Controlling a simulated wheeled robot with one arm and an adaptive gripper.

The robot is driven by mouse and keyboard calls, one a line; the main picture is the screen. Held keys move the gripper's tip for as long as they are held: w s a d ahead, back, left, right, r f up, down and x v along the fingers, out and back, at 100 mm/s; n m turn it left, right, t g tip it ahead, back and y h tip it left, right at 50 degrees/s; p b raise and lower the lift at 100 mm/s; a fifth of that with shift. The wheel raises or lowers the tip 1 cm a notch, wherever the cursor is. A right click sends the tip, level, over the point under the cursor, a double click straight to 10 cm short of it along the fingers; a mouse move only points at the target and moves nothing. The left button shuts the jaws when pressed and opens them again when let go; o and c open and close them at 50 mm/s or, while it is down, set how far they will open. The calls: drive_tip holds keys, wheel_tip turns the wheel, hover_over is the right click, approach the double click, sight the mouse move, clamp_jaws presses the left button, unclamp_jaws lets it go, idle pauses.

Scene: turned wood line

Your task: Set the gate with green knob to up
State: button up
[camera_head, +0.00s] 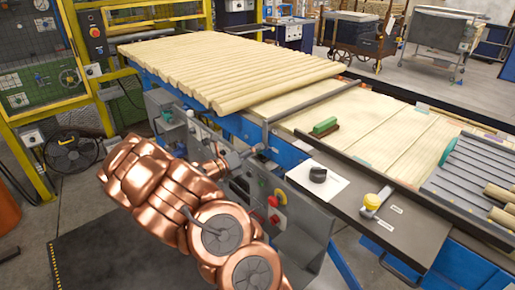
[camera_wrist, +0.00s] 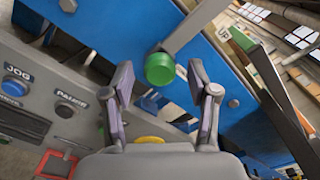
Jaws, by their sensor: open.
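The green knob (camera_wrist: 159,69) sits at the end of a grey lever (camera_wrist: 195,25), which runs up and to the right from it in the wrist view. In the head view the lever (camera_head: 266,136) slopes down from the grey gate bar (camera_head: 310,102) lying across the wood line; I cannot make out the knob there. My gripper (camera_wrist: 161,78) is open, with one finger on each side of the knob in the wrist view. I cannot tell whether either finger touches it. In the head view my gripper (camera_head: 232,160) is beside the line's blue side rail, partly hidden by my copper arm.
A control panel with a blue jog button (camera_wrist: 15,86) is left of my gripper. A red button (camera_head: 280,194) is on the machine's side. Turned rods (camera_head: 225,65) fill the back.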

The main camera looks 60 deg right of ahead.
drive_tip(key=shift+x, duration=1)
clamp_jaws()
